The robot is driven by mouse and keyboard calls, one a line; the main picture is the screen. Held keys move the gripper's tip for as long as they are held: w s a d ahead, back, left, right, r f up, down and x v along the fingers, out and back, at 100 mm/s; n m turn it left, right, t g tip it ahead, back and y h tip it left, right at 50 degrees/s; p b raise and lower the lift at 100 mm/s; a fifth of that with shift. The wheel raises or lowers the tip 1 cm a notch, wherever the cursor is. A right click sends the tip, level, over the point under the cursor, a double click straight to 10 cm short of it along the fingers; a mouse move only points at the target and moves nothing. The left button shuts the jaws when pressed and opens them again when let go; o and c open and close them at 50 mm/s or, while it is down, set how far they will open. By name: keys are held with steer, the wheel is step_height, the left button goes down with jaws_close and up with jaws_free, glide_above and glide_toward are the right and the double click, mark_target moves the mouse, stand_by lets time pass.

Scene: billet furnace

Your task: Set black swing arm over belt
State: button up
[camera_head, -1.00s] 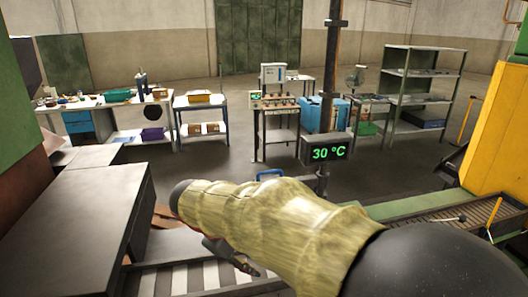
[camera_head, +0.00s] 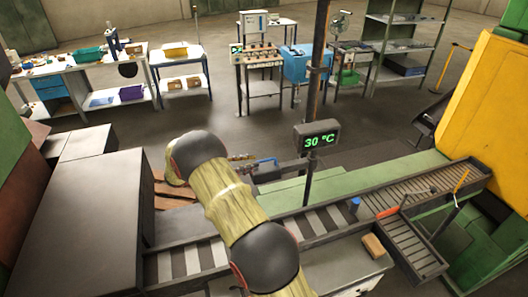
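A belt with black and white stripes (camera_head: 188,261) runs from the lower left toward the right, partly hidden behind my arm. It meets a slatted conveyor section (camera_head: 425,190) at the right. A thin dark bar (camera_head: 425,194) lies over that section, near a yellow upright handle (camera_head: 461,181); it may be the black swing arm, but I cannot tell for certain. My arm, in a tan sleeve with black joints, crosses the lower middle above the belt. My gripper does not show clearly; the arm hides it.
A post with a 30 °C display (camera_head: 317,136) stands behind the belt. A blue cylinder (camera_head: 355,204), an orange piece (camera_head: 387,212) and a tan block (camera_head: 373,246) sit near the right end. A dark grey cabinet (camera_head: 80,220) fills the left. A yellow machine (camera_head: 485,100) stands right.

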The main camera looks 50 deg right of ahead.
mark_target(267, 160)
steer(key=shift+s+d+f+b, duration=0.1)
steer(key=shift+s+d+f, duration=0.25)
steer(key=shift+d, duration=0.85)
steer(key=shift+s+d+f+b, duration=0.15)
steer(key=shift+s+d+f, duration=0.25)
steer(key=shift+d, duration=0.85)
steer(key=shift+s+d+f+b, duration=0.1)
steer(key=shift+s+d+f, duration=0.25)
steer(key=shift+d, duration=0.85)
jaws_close()
